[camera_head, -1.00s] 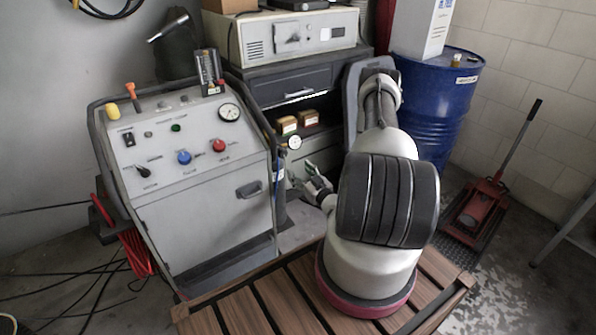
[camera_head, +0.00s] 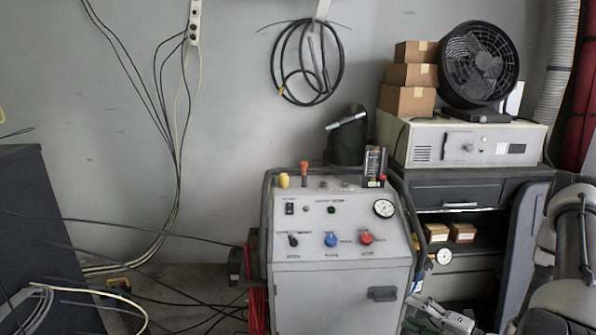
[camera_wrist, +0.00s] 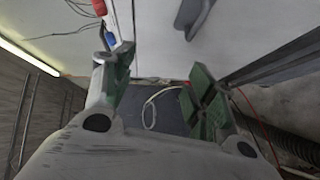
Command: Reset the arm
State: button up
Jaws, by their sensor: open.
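My arm (camera_head: 572,240) shows only in part at the right edge of the head view. My gripper (camera_wrist: 160,85) is open in the wrist view, with a green-padded finger on each side and nothing between them. In the head view my gripper (camera_head: 440,318) is low, beside the right side of the grey console (camera_head: 340,300), and is partly cut off by the bottom edge. In the wrist view the light panel with a dark handle (camera_wrist: 196,14) lies beyond the fingers. I cannot tell whether the gripper touches the console.
The console carries a gauge (camera_head: 384,208), a blue knob (camera_head: 331,240) and a red knob (camera_head: 367,238). A dark cabinet (camera_head: 470,190) with a fan (camera_head: 478,62) and boxes (camera_head: 408,100) stands to the right. Loose cables (camera_head: 150,285) lie on the floor at left.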

jog(key=s+d+r+n+g+h, duration=0.1)
jog(key=s+r+n+g, duration=0.7)
jog(key=n, duration=0.7)
jog(key=s+r+n+g, duration=0.7)
jog(key=n, duration=0.9)
jog(key=s+d+r+n+t+h, duration=0.1)
jog(key=s+d+r+n+h, duration=0.1)
jog(key=d+r+n+h, duration=0.7)
jog(key=a+r+n+t+h, duration=0.1)
jog(key=a+r+n+t, duration=0.1)
jog(key=r, duration=0.5)
jog(key=a+r+n+t, duration=0.3)
jog(key=r+n+t, duration=0.1)
jog(key=r, duration=0.3)
jog(key=shift+a+n+h, duration=0.25)
jog(key=shift+n+h, duration=0.15)
jog(key=shift+n, duration=0.2)
jog(key=shift+s, duration=0.1)
